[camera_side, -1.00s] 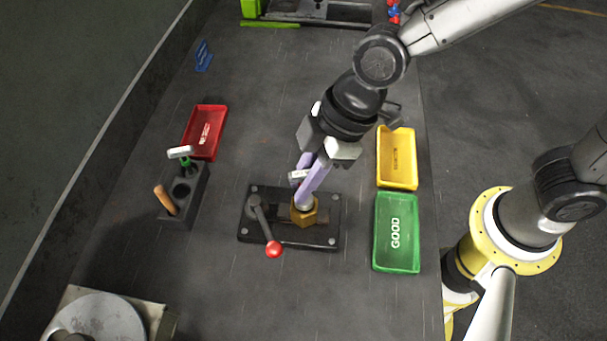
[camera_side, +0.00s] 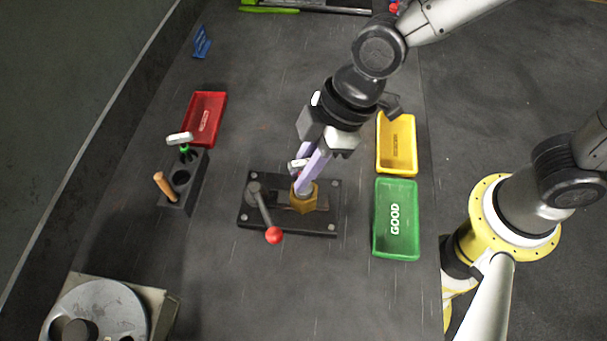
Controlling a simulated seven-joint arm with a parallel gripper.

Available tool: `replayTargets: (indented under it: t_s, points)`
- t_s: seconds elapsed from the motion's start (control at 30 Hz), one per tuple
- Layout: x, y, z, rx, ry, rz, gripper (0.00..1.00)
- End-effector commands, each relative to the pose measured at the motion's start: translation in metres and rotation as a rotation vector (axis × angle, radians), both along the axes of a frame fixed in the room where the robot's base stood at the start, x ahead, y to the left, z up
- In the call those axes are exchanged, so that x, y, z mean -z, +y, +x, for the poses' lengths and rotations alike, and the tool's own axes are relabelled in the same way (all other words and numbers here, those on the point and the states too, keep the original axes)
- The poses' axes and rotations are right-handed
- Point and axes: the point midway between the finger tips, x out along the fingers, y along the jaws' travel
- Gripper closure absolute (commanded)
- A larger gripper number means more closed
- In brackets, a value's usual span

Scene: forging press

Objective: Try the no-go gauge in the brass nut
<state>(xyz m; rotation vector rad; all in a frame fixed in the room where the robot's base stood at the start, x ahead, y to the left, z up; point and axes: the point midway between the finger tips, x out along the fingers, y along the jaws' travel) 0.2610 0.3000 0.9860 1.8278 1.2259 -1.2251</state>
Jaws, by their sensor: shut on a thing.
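The brass nut (camera_side: 307,203) sits in a dark clamp fixture (camera_side: 252,219) that has a lever with a red ball knob (camera_side: 274,235). My gripper (camera_side: 303,187) points down over the nut with its lilac fingers shut on the no-go gauge. Only the gauge's silver crossbar (camera_side: 297,165) shows beside the fingers. Its plug end is hidden by the fingers, so I cannot tell whether it is inside the nut. Another gauge with a silver crossbar and green band (camera_side: 183,143) stands in the dark holder block (camera_side: 178,207).
The holder block also has an open hole and a wooden-handled tool (camera_side: 165,185). A red tray (camera_side: 203,118) lies at upper left. A yellow tray (camera_side: 397,143) and a green GOOD tray (camera_side: 397,219) lie at the right. A round metal plate (camera_side: 97,315) is at lower left.

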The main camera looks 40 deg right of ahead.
Motion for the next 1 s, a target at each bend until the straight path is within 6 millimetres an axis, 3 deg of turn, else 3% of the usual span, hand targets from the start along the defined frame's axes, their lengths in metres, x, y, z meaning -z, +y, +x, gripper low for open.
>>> replayTargets:
  t_s: [1.0]
  points:
    - [-0.028,0.001,0.001,-0.001,-0.003,0.004,1.0]
